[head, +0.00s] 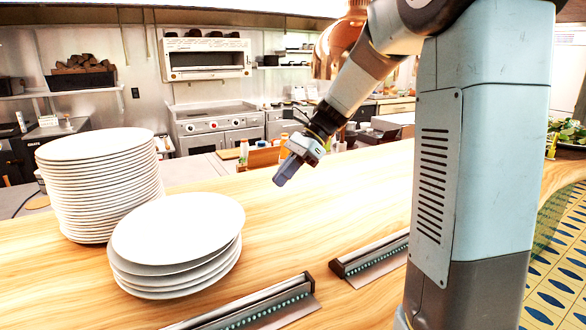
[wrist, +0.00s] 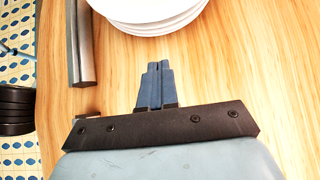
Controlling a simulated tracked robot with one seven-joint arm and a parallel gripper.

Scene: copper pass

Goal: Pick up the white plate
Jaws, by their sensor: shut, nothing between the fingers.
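White plates stand in two stacks on the wooden counter (head: 355,192). The short front stack (head: 178,230) holds several wide plates, the top one lying flat and uncovered. The tall stack (head: 100,180) stands behind it to the left. My gripper (head: 280,180) is shut and empty, above the counter to the right of both stacks. In the wrist view my gripper (wrist: 154,66) shows its two blue fingers pressed together, pointing toward the edge of a plate stack (wrist: 150,24). The fingers look apart from the plates. Most of that stack is cut off by the frame's top edge.
Two metal strips, a left one (head: 250,305) and a right one (head: 372,258), lie along the counter's near side. Bottles and small containers (head: 265,155) stand behind my gripper. A copper lamp (head: 340,40) hangs above.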

